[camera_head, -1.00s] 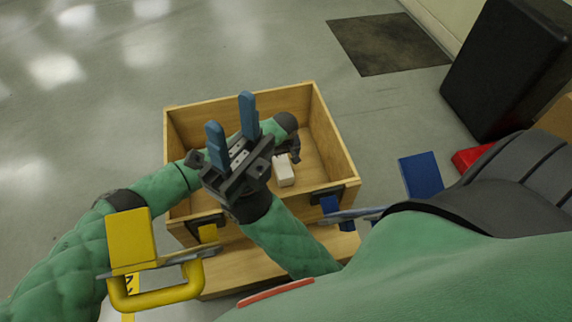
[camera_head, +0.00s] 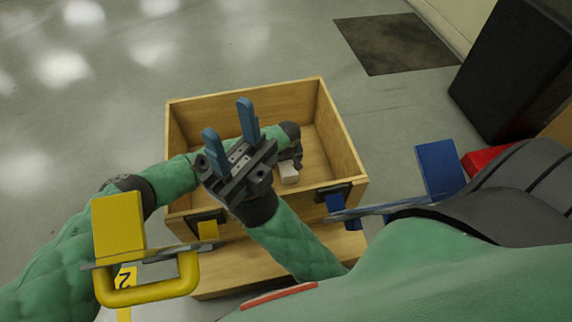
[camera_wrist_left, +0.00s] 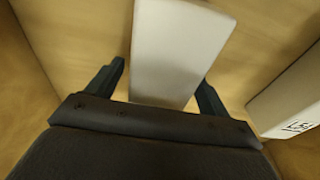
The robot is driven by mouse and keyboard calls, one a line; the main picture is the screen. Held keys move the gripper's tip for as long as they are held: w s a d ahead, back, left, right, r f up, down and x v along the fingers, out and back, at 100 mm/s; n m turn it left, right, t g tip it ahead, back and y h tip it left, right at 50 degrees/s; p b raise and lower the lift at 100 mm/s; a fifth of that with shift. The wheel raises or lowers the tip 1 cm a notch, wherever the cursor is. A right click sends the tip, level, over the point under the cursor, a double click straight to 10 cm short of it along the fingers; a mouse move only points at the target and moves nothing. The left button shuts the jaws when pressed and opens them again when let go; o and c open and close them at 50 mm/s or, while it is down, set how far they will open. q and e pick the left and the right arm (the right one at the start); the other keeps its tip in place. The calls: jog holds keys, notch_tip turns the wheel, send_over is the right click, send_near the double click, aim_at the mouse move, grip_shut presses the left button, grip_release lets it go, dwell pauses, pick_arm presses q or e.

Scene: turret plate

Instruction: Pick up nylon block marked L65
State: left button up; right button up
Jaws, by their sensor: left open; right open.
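A white block (camera_head: 289,174) lies in the wooden crate (camera_head: 342,128). My left gripper (camera_head: 296,161) is dark, reaches into the crate and is right at this block, partly covering it. In the left wrist view a plain pale block (camera_wrist_left: 180,50) stands between the open fingers of my left gripper (camera_wrist_left: 158,90); I cannot tell if they touch it. A second pale block (camera_wrist_left: 285,100) at the right edge bears a dark mark starting with L; the rest is not clearly readable. My right gripper (camera_head: 231,135), with blue fingers, is open and empty above the crate.
The crate walls stand close around my left gripper. A yellow block and handle (camera_head: 118,225) and a blue block (camera_head: 439,167) are in the foreground. A black case (camera_head: 510,75) and a dark floor mat (camera_head: 397,43) lie beyond. The floor left of the crate is clear.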

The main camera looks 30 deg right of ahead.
pick_arm(q)
jog(key=c, duration=1.4)
